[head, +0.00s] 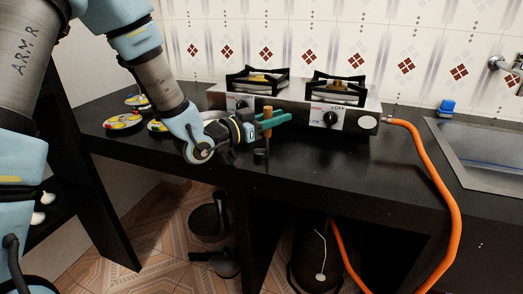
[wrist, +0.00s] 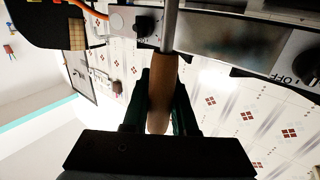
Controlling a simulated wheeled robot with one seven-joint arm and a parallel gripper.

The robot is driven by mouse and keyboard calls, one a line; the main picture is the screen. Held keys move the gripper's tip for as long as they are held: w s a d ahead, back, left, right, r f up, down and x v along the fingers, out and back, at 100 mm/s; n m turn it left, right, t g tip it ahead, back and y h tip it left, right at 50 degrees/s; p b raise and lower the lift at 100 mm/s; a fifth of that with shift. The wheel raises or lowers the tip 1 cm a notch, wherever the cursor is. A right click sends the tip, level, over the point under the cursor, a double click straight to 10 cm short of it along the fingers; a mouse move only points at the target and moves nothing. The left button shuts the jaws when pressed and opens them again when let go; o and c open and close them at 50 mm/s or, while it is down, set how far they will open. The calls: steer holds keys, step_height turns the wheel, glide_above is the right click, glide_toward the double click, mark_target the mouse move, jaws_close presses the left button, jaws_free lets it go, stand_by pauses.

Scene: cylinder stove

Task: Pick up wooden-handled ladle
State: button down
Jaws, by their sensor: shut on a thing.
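The ladle's wooden handle (head: 267,113) stands about upright in front of the stove in the head view. My gripper (head: 273,122) is shut on this handle, with its green fingers on either side of it. A dark piece (head: 260,155) shows below the gripper and may be the ladle's bowl. In the wrist view the wooden handle (wrist: 160,85) lies between the fingers of my gripper (wrist: 162,95), and a grey metal shaft (wrist: 170,30) runs from it to the picture's top edge. The bowl is out of that view.
A two-burner stove (head: 300,103) stands just behind my gripper on the black counter (head: 400,160). An orange hose (head: 440,185) runs from its right side to the floor. A sink (head: 485,155) and blue object (head: 447,106) are at the right.

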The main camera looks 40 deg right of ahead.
steer(key=shift+r, duration=0.1)
stand_by(0.5)
step_height(320, 180, up, 10)
stand_by(0.4)
steer(key=c, duration=1.3)
jaws_free()
jaws_close()
